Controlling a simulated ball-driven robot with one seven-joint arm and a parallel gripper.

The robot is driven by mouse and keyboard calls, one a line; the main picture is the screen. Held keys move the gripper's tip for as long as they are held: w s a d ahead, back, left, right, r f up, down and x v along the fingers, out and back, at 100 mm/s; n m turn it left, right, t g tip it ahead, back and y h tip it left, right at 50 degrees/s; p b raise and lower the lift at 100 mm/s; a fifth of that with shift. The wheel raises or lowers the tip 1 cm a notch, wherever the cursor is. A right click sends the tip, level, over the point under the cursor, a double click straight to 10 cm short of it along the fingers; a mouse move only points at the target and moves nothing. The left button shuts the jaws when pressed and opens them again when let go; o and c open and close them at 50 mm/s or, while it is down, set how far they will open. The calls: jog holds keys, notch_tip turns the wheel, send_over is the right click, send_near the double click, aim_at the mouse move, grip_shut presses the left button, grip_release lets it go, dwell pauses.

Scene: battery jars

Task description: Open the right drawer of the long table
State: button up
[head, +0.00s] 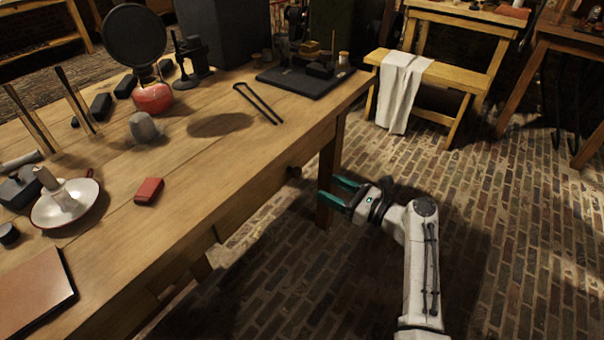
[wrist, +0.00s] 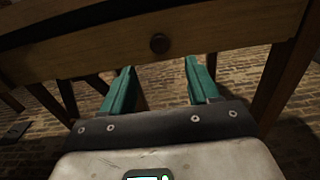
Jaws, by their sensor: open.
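The long wooden table (head: 190,205) fills the left of the head view. The right drawer's front lies in its side below the top, with a small dark round knob (head: 294,172). In the wrist view the drawer front (wrist: 215,32) spans the top, with the knob (wrist: 160,43) near its middle. The drawer looks shut. My gripper (head: 340,190) has two green fingers, spread apart and empty. It is beside the table near its right leg, to the right of the knob in the head view. In the wrist view the knob lies beyond the gap between the fingertips (wrist: 160,75), apart from them.
A table leg (head: 330,170) stands close behind my fingers. A red box (head: 149,191), a white dish (head: 66,205) and a dark tray (head: 305,78) are on the tabletop. A wooden bench with a white cloth (head: 399,90) stands behind.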

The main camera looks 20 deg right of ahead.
aim_at(299, 173)
jog(key=b+x, duration=0.2)
jog(key=x, duration=0.7)
jog(key=shift+w+a, duration=0.15)
jog(key=shift+c, duration=0.3)
grip_shut()
